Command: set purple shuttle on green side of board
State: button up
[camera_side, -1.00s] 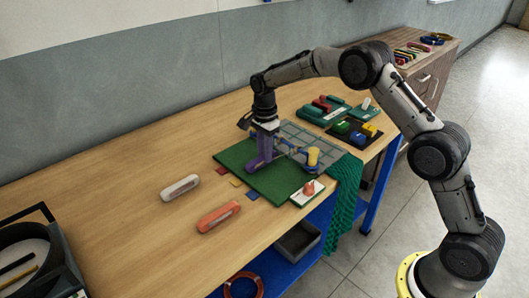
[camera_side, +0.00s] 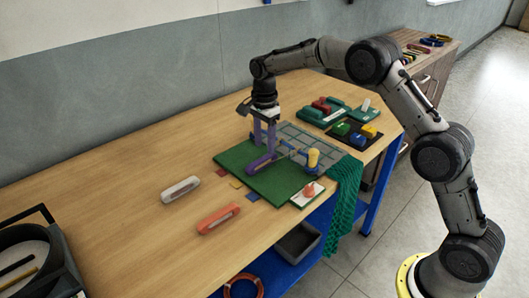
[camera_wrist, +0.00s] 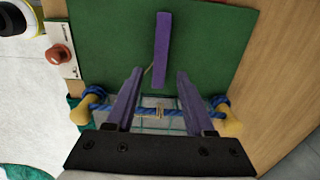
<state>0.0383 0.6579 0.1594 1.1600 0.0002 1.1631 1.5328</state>
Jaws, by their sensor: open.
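The purple shuttle (camera_side: 260,164) lies on the green side (camera_side: 280,187) of the board in the side view. In the wrist view the shuttle (camera_wrist: 162,45) lies flat on the green area (camera_wrist: 105,40), with a thin strand at its near end. My gripper (camera_side: 265,146) is above the board, with its purple fingers pointing down. In the wrist view my gripper (camera_wrist: 160,74) is open and empty, its fingers apart and clear of the shuttle. The board's grey gridded side (camera_side: 298,134) is behind the green side.
A blue rope with yellow ends (camera_side: 313,158) crosses the board. A white card with a reddish knob (camera_side: 309,190) sits at its right corner. White (camera_side: 180,188) and orange (camera_side: 218,217) shuttles lie in front. Coloured items on trays (camera_side: 355,133) stand behind. The left tabletop is mostly clear.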

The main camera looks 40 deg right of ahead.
aim_at(264, 158)
jog(key=s+r+n+t, duration=0.1)
jog(key=s+r+n, duration=0.2)
jog(key=s+r, duration=0.35)
jog(key=s+r+n+t, duration=0.1)
jog(key=s+r+n, duration=0.15)
jog(key=r, duration=0.75)
jog(key=s+a+r+n+t, duration=0.1)
jog(key=s+n, duration=0.1)
jog(key=s, duration=0.4)
jog(key=s+a+r+n, duration=0.1)
jog(key=s+r+n, duration=0.1)
jog(key=s, duration=0.3)
jog(key=s+f+n+t, duration=0.1)
jog(key=s+f+n, duration=0.2)
jog(key=s, duration=0.6)
jog(key=s+f+n+t, duration=0.1)
jog(key=s+f+n, duration=0.2)
jog(key=s, duration=0.6)
jog(key=shift+f+n+t, duration=0.3)
jog(key=shift+n, duration=0.95)
